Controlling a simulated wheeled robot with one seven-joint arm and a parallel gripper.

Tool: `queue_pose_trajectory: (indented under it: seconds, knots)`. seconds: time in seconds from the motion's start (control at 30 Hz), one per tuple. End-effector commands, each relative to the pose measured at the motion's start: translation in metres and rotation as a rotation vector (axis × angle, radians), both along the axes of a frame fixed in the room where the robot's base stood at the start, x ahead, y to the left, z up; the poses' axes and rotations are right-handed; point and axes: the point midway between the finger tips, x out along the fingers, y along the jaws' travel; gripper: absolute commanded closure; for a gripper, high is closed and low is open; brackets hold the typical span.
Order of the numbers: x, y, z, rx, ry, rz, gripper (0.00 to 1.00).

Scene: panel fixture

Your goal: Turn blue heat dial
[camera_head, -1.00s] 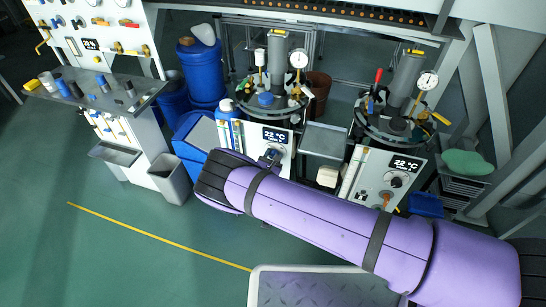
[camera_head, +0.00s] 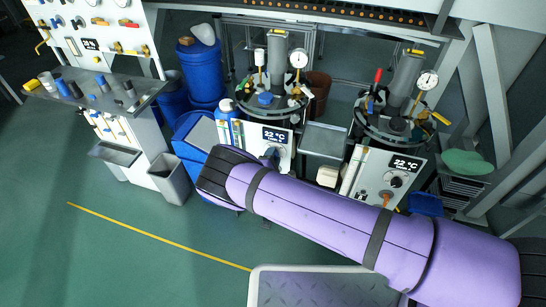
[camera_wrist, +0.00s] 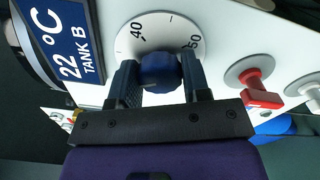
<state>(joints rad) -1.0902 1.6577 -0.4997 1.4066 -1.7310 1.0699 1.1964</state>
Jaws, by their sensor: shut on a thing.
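The blue heat dial (camera_wrist: 159,72) sits at the centre of a round white scale (camera_wrist: 176,30) in the wrist view, with 40 and 50 readable. My gripper (camera_wrist: 157,76) is shut on the blue dial, with one dark finger on each side of it. The display (camera_wrist: 62,38) beside it reads 22 °C, Tank B. In the head view, my gripper (camera_head: 270,156) is at the front panel of the left tank unit, below its display (camera_head: 276,135). The dial itself is hidden there by my gripper and arm.
A red valve handle (camera_wrist: 262,98) sticks out to the right of the dial in the wrist view. A second tank unit with its own panel (camera_head: 386,178) stands to the right. A blue barrel (camera_head: 202,72) stands behind left. Green floor (camera_head: 110,250) is clear at the left.

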Motion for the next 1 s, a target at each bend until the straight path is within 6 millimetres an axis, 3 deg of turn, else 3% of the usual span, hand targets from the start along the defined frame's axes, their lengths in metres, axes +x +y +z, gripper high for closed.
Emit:
queue_pose_trajectory:
  seconds: [0.5,1.0]
  knots:
    - [-0.0011,0.0000,-0.0014,0.389,-0.102,-0.001,0.80]
    - [-0.0014,-0.0002,-0.0021,0.503,-0.132,-0.001,0.80]
